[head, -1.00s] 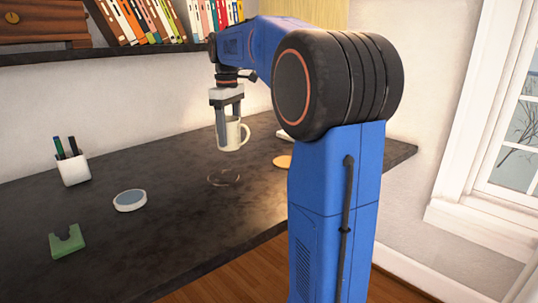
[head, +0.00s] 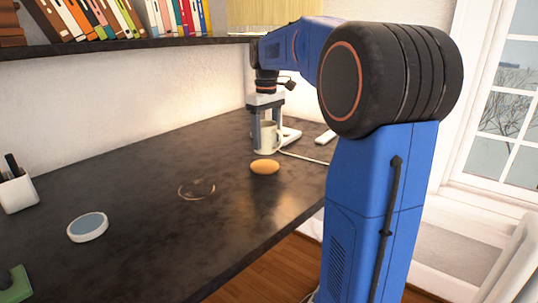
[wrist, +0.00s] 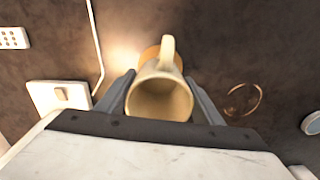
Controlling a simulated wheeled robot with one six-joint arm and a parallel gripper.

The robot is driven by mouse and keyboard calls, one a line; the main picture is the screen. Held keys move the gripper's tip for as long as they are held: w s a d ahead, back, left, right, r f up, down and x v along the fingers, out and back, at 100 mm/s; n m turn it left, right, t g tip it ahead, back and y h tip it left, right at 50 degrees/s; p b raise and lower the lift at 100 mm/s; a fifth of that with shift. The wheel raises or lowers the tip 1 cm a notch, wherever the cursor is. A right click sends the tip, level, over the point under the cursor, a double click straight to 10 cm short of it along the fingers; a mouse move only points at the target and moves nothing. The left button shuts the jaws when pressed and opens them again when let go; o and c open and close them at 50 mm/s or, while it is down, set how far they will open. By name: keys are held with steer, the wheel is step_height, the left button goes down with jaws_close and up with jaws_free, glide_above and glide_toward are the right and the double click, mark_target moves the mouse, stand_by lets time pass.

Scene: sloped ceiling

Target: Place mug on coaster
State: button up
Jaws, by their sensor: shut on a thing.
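The cream mug (head: 268,138) is held upright between the two fingers of my gripper (head: 266,140), which appears to be just above the desk. In the wrist view the mug (wrist: 162,97) sits between the grey fingers (wrist: 160,100), its open top facing the camera and its handle pointing up. A tan round disc (head: 264,167), which looks like the coaster, lies flat on the desk in front of and below the mug. In the wrist view the disc (wrist: 149,53) is partly hidden by the mug and handle.
A white device (head: 289,136) with a cord stands just behind the mug; a small white block (head: 325,137) is to its right. A brown ring mark (head: 197,190) and a white-blue puck (head: 88,227) lie left. A pen cup (head: 18,192) and green object (head: 14,285) are farther left. A bookshelf (head: 150,42) hangs above.

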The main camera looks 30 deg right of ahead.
mark_target(266, 152)
steer(key=shift+a+f, duration=0.1)
steer(key=shift+f, duration=2.6)
steer(key=shift+f, duration=0.1)
steer(key=o, duration=1.3)
step_height(266, 152, up, 12)
steer(key=shift+r, duration=0.15)
